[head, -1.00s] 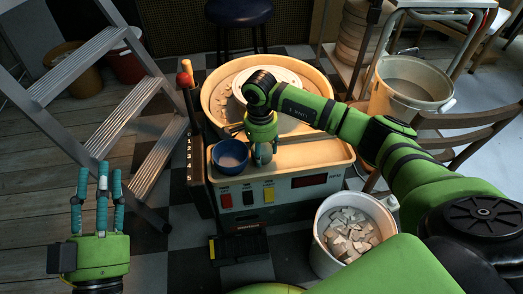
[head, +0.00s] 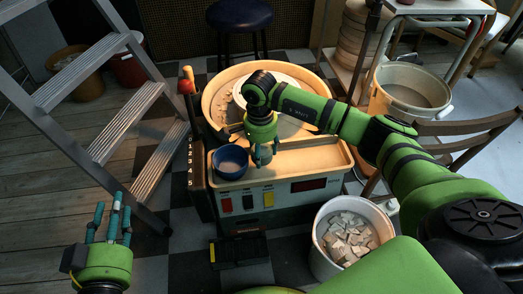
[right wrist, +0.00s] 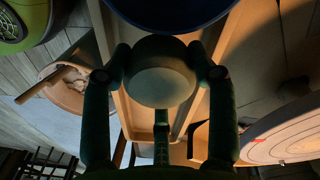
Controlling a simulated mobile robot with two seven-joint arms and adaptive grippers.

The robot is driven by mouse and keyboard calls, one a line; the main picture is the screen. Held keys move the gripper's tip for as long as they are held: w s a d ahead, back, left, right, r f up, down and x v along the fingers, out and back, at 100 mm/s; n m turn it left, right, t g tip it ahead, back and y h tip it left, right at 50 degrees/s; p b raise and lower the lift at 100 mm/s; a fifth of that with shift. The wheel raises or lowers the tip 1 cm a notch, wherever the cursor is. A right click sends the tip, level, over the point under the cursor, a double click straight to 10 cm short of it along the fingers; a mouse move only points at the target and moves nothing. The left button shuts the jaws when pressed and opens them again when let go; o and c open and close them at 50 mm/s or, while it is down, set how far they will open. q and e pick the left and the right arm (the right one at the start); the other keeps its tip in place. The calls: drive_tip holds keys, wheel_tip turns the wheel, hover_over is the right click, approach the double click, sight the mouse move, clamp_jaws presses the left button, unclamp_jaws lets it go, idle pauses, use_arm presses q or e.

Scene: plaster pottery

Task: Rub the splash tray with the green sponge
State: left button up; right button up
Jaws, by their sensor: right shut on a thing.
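The splash tray (head: 209,105) is the cream basin around the round wheel head (head: 296,98), joined to a flat front ledge (head: 312,157). My right gripper (head: 262,160) points down over this ledge, just right of the blue bowl (head: 231,172). It is shut on a rounded, dull green sponge, mostly hidden by fingers in the head view. The sponge (right wrist: 160,75) shows between the fingers in the right wrist view; whether it touches the ledge is unclear.
A bucket of pale shards (head: 348,238) stands right of the wheel's base. A larger bucket (head: 408,93) stands behind at right. A stepladder (head: 125,135) is at left, a dark stool (head: 240,14) at the back. A red-knobbed lever (head: 185,87) stands beside the tray.

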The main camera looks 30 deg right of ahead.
drive_tip(key=shift+r+p, duration=0.35)
drive_tip(key=shift+r, duration=0.25)
drive_tip(key=shift+r+p, duration=0.4)
drive_tip(key=shift+r, duration=0.1)
drive_tip(key=shift+r+p, duration=0.35)
drive_tip(key=shift+r, duration=0.15)
use_arm(q)
drive_tip(key=s+a+f+n+g+y, duration=0.1)
drive_tip(key=s+a+f+g+y, duration=0.2)
drive_tip(key=f, duration=1.1)
drive_tip(key=shift+s+a+n+g+y+p, duration=0.35)
drive_tip(key=shift+s+a+g, duration=1.3)
drive_tip(key=shift+s+g, duration=1.85)
use_arm(e)
drive_tip(key=shift+r, duration=0.5)
